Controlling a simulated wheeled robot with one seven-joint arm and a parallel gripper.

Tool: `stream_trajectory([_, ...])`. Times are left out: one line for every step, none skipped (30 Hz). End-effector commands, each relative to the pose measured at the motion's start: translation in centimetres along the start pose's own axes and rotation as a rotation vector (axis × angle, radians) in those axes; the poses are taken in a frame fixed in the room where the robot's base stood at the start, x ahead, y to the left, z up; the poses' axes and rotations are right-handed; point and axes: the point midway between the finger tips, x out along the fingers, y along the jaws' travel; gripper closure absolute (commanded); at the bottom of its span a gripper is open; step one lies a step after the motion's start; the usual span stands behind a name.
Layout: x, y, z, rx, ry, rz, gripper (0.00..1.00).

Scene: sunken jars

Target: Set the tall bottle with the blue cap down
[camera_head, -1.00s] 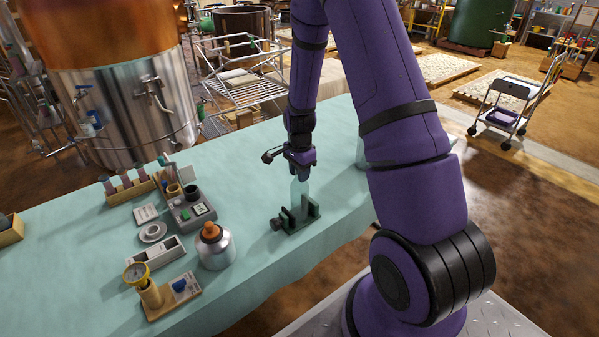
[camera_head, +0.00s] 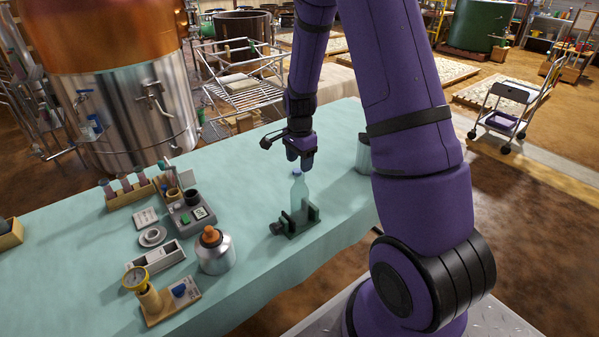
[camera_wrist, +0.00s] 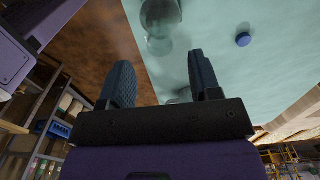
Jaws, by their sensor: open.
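The tall bottle (camera_head: 299,191) is pale, see-through blue-green and stands upright on the table at the dark clamp-like holder (camera_head: 290,227). Its foot is hard to make out among the holder's upright plates. Its blue cap (camera_head: 298,174) is on top and shows as a blue disc in the wrist view (camera_wrist: 243,40), right of the fingers. My gripper (camera_head: 301,163) is just above the cap, apart from the bottle. In the wrist view my gripper (camera_wrist: 163,80) has its two fingers spread with nothing between them.
A steel flask with an orange stopper (camera_head: 214,250), a gauge on a wooden base (camera_head: 148,292) and small trays crowd the left of the green table (camera_head: 95,245). A clear jar (camera_head: 363,154) stands at right, partly behind my arm. Table behind the bottle is clear.

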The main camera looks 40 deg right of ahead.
Motion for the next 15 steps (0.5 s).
stream_trajectory([-1.1, -0.1, 0.0, -0.001, 0.002, -0.005, 0.43])
stream_trajectory([-1.7, -0.1, 0.0, -0.001, 0.002, -0.004, 0.43])
stream_trajectory([-2.4, -0.1, 0.0, 0.000, 0.002, -0.004, 0.43])
stream_trajectory([-2.9, -0.1, 0.0, 0.000, 0.001, -0.004, 0.43])
stream_trajectory([-3.3, -0.1, 0.0, 0.000, 0.001, -0.004, 0.43])
stream_trajectory([-3.9, -0.1, 0.0, 0.000, 0.001, -0.003, 0.43])
stream_trajectory([-4.2, -0.1, 0.0, 0.000, 0.001, -0.002, 0.43])
stream_trajectory([-4.6, -0.1, 0.0, 0.000, 0.001, -0.003, 0.43])
stream_trajectory([-5.0, -0.1, 0.0, 0.001, 0.001, -0.003, 0.43])
stream_trajectory([-5.2, 0.0, 0.0, 0.001, 0.001, -0.001, 0.43])
stream_trajectory([-5.4, 0.0, 0.0, 0.001, 0.000, 0.000, 0.43])
stream_trajectory([-5.6, 0.0, 0.0, 0.000, 0.000, 0.000, 0.43])
stream_trajectory([-5.8, 0.0, 0.0, -0.002, 0.000, -0.001, 0.43])
stream_trajectory([-6.0, 0.0, 0.1, -0.006, 0.000, -0.004, 0.43])
stream_trajectory([-6.5, 0.1, 0.2, -0.017, 0.000, -0.008, 0.43])
